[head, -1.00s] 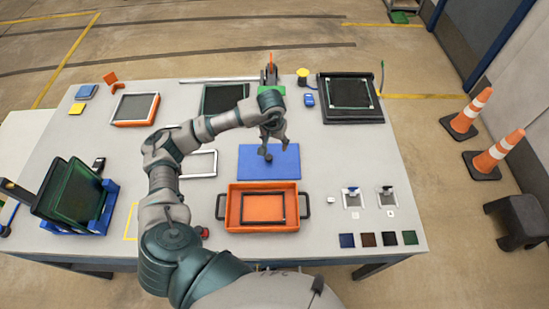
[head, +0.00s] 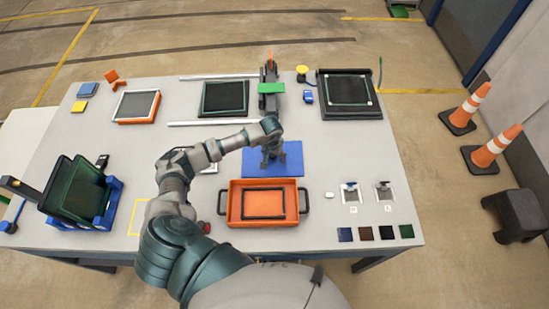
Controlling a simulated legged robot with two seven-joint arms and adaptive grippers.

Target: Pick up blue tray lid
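The blue tray lid (head: 294,156) is a flat blue rectangle in the middle of the table, just behind the orange tray (head: 233,206). My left gripper (head: 274,162) points down over the middle of the lid. Its fingers are at or very close to the lid's centre, where the dark knob is now hidden by them. Whether the fingers are open or closed around the knob cannot be told. My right gripper is not in view.
The orange tray has dark handles and a black frame (head: 264,217) inside. A grey and green tool (head: 271,87) stands behind the lid. A blue rack (head: 110,204) holds dark panels at left. Two switch plates (head: 352,197) are at right; table right of the lid is clear.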

